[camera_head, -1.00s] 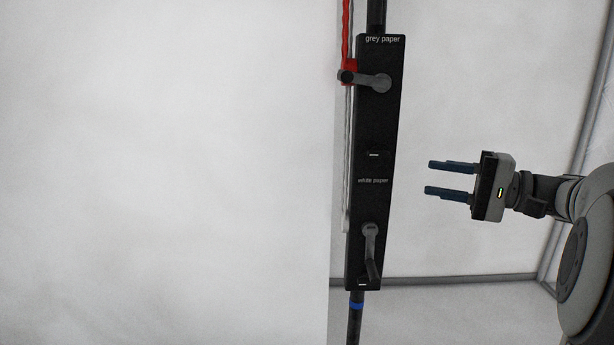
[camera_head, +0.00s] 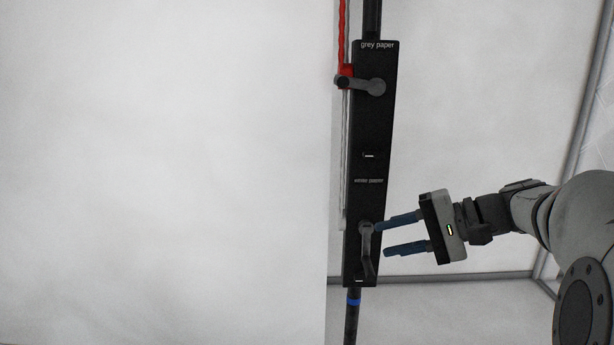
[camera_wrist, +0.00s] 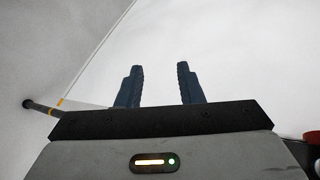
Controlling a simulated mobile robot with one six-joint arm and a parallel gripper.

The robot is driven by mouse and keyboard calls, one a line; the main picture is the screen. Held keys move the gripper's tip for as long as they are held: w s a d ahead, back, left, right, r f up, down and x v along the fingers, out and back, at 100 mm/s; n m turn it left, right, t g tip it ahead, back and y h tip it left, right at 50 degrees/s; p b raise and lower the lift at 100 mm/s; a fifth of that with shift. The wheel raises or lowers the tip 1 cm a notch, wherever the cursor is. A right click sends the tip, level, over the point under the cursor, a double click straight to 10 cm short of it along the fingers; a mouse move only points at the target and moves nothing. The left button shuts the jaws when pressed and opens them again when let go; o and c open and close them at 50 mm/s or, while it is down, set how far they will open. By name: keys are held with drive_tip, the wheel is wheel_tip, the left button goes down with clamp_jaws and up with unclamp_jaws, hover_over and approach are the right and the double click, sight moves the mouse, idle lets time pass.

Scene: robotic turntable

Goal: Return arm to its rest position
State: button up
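My gripper (camera_head: 388,237) is in the right half of the head view, its two blue fingers pointing left. The fingers are apart with nothing visible between them. The upper fingertip overlaps the lower end of the black control box (camera_head: 374,130) in the picture, close to the lower grey crank handle (camera_head: 367,250); I cannot tell whether they touch. In the wrist view the open fingers (camera_wrist: 160,82) also show with an empty gap, against pale wall.
The upper crank handle (camera_head: 362,85) sits beside a red cord (camera_head: 343,40). A large white paper sheet (camera_head: 165,170) fills the left. A dark pole (camera_head: 352,320) with a blue band runs below the box. A grey frame bar (camera_head: 575,130) stands at right.

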drive_tip(key=s+f+n+g+h+p, duration=0.1)
drive_tip(key=s+f+n+h+p, duration=0.2)
drive_tip(key=s+f+h, duration=0.9)
drive_tip(key=s+f+n, duration=0.2)
drive_tip(key=s, duration=0.1)
drive_tip(key=shift+s+f+h, duration=0.25)
drive_tip(key=shift+s+h, duration=0.05)
